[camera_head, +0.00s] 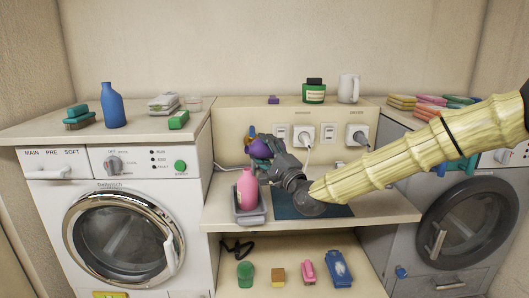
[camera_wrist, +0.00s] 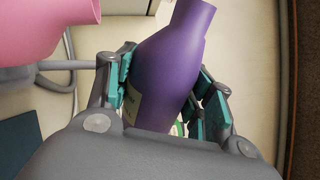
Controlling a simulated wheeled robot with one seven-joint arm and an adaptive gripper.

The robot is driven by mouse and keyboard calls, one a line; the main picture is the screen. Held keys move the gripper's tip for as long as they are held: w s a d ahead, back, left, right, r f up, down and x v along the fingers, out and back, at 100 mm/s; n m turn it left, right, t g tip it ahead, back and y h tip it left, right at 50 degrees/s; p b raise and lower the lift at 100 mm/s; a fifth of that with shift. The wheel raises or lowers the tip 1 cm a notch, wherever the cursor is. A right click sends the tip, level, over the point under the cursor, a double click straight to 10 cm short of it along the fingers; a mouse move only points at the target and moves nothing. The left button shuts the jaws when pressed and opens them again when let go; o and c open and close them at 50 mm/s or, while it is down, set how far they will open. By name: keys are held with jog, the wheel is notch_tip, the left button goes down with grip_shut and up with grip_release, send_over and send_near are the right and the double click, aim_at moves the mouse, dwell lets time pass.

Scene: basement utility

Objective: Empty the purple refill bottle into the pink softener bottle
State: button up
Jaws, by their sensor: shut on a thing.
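The purple refill bottle (camera_head: 261,149) is in my gripper (camera_head: 268,158), held above the middle counter and tilted. In the wrist view the purple bottle (camera_wrist: 168,75) sits between the teal finger pads of my gripper (camera_wrist: 163,90), its neck at the upper edge. A pale label shows partly beside one finger. The pink softener bottle (camera_head: 247,190) stands upright on a grey scale-like base (camera_head: 250,217), just below and left of the purple bottle. Its pink neck and shoulder (camera_wrist: 45,30) show at the upper left of the wrist view, apart from the purple bottle. Liquid is not visible.
A dark blue mat (camera_head: 310,210) lies under my arm. Wall sockets (camera_head: 303,135) with plugs and a cord are behind. A blue bottle (camera_head: 112,106) stands on the left washer top. A green jar (camera_head: 314,92) and white jug (camera_head: 348,88) stand on the back ledge.

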jog(key=shift+d+r+n+y, duration=0.1)
jog(key=shift+n+y, duration=0.2)
jog(key=shift+n, duration=0.6)
jog(key=shift+w+r+n, duration=0.1)
jog(key=shift+r+n, duration=0.05)
jog(key=shift+n, duration=0.55)
jog(key=shift+r+n+g+y+b, duration=0.25)
jog(key=shift+n+g+y, duration=0.2)
jog(key=shift+n, duration=0.35)
jog(key=shift+n+y, duration=0.25)
jog(key=shift+n, duration=0.25)
dwell(0.6)
jog(key=shift+r+n+g, duration=0.2)
jog(key=shift+n+g, duration=0.05)
jog(key=shift+n, duration=0.15)
dwell(4.1)
